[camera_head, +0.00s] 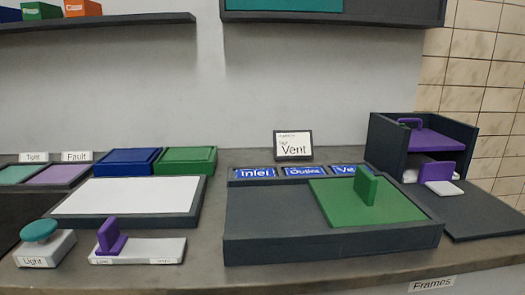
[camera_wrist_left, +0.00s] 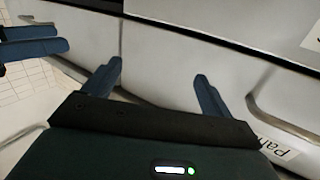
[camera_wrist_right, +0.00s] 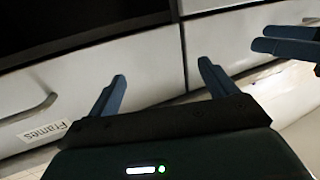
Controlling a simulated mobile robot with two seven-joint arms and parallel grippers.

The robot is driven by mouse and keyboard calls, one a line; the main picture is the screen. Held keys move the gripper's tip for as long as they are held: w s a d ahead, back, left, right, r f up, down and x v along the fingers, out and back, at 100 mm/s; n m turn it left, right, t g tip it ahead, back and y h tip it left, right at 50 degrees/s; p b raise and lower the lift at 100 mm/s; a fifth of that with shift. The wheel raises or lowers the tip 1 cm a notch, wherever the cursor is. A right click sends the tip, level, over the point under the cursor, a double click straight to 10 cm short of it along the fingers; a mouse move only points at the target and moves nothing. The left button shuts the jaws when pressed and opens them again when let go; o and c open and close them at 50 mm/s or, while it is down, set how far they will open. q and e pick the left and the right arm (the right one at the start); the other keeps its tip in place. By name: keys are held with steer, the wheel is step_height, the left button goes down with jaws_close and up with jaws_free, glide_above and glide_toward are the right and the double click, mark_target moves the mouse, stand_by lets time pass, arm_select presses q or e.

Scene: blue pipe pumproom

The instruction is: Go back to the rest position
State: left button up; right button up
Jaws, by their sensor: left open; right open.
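My left gripper (camera_wrist_left: 157,88) is open and empty in the left wrist view, in front of pale cabinet fronts with a metal handle. My right gripper (camera_wrist_right: 163,88) is open and empty in the right wrist view, also in front of pale drawer fronts. The fingers of the other gripper show at the upper left of the left wrist view and at the upper right of the right wrist view. Neither gripper shows in the head view.
The counter (camera_head: 210,245) carries a dark tray (camera_head: 330,245) with a green sliding panel (camera_head: 390,205), a white board (camera_head: 130,195), a teal-knobbed button (camera_head: 40,232), a purple lever switch (camera_head: 110,238), a Vent sign (camera_head: 293,146) and a dark box (camera_head: 388,140). Drawers with handles (camera_wrist_right: 35,108) stand close to the grippers.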

arm_select(q)
steer(key=s+a+r+n+g+y+p, duration=0.1)
steer(key=a+r+g+p, duration=0.1)
steer(key=p, duration=0.8)
steer(key=s+a+r+n+g+y+p, duration=0.1)
steer(key=r+p, duration=0.4)
steer(key=p, duration=0.6)
steer(key=shift+s+a+g+y, duration=0.4)
steer(key=shift+s+g+y, duration=0.35)
steer(key=shift+g, duration=0.35)
arm_select(e)
steer(key=s+d+r+m+g+h, duration=0.2)
steer(key=s+d+r+g+h, duration=0.1)
steer(key=r+g, duration=0.2)
step_height(320, 180, up, 2)
steer(key=shift+s+d, duration=0.25)
steer(key=shift+d, duration=0.15)
arm_select(q)
steer(key=shift+c, duration=0.4)
arm_select(e)
steer(key=shift+c, duration=0.4)
